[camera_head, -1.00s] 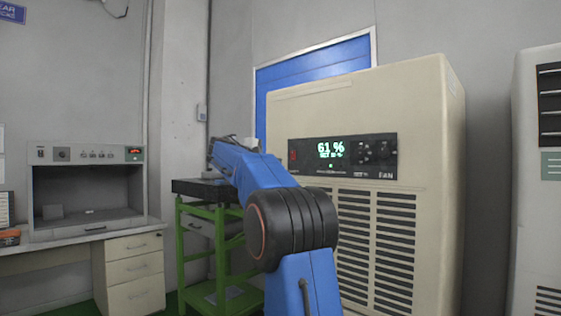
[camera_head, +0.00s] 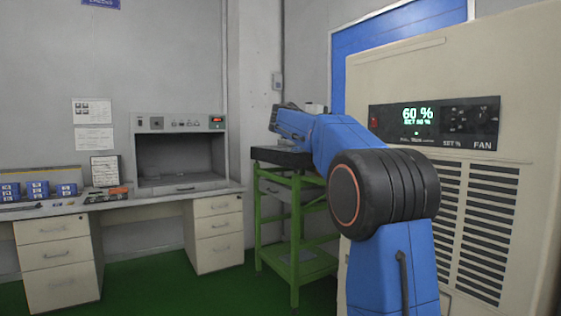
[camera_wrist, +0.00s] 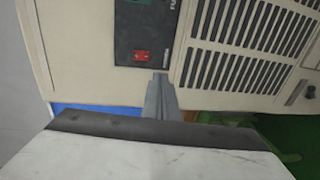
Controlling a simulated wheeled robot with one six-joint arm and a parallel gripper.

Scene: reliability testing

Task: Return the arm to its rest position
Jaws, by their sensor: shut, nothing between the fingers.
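My blue arm (camera_head: 345,140) with its black joint rises at the right of the head view, bent, in front of the beige cabinet. Its far end reaches left over the green stand (camera_head: 295,240). My gripper shows in the wrist view (camera_wrist: 161,78) as grey fingers, shut and empty, seen against the cabinet front near the red switch (camera_wrist: 141,56). From the head view the fingertips cannot be made out clearly.
The beige cabinet (camera_head: 445,70) with a lit 60 % display stands close to the arm. A desk (camera_head: 140,203) with a grey test box (camera_head: 180,125) is at left. A pale, dark-edged surface (camera_wrist: 150,158) fills the bottom of the wrist view. Green floor (camera_head: 160,280) is open in front.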

